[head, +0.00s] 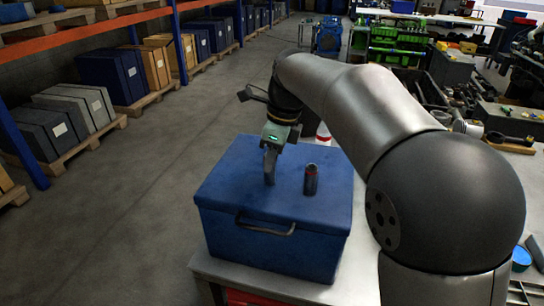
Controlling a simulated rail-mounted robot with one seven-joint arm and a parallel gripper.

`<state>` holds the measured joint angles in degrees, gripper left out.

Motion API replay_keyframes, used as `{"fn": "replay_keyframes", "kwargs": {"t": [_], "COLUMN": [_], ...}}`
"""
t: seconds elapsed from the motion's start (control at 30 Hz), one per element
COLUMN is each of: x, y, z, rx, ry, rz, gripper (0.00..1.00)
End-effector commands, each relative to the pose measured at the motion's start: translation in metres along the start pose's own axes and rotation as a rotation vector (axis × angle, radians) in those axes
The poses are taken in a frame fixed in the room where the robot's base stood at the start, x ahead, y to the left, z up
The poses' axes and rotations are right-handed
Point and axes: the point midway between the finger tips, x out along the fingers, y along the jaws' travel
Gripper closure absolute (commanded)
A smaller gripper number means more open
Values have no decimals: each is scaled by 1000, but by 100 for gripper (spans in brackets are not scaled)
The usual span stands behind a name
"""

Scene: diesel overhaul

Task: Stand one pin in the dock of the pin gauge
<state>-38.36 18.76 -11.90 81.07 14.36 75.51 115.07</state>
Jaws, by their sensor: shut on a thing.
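My gripper (269,165) points down over the lid of a blue box (240,195), left of a dark upright cylinder. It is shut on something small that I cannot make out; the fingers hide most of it. Its tip is at or just above the lid; I cannot tell if it touches. The dark cylinder (311,180), with a reddish top rim, stands on the lid just right of my gripper. I cannot tell whether it belongs to the pin gauge. I cannot clearly make out a pin or the gauge's dock.
The blue box has a front handle (265,226) and stands on a light bench (283,284). A white and red bottle (323,136) stands behind it. My arm covers the right side. Shelves with crates (110,78) line the left; the floor between is clear.

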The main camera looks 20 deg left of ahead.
Motion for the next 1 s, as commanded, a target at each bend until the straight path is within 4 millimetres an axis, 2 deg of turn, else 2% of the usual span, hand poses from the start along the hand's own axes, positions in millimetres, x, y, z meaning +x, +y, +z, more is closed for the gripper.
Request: {"fn": "replay_keyframes", "kwargs": {"t": [0.03,0.8,1.0], "x": [-6,-44,-44], "y": [0,0,0], "z": [1,9,9], "rx": [0,0,0], "ry": [-1,-1,-1], "rz": [-1,-1,-1], "gripper": [98,98,98]}}
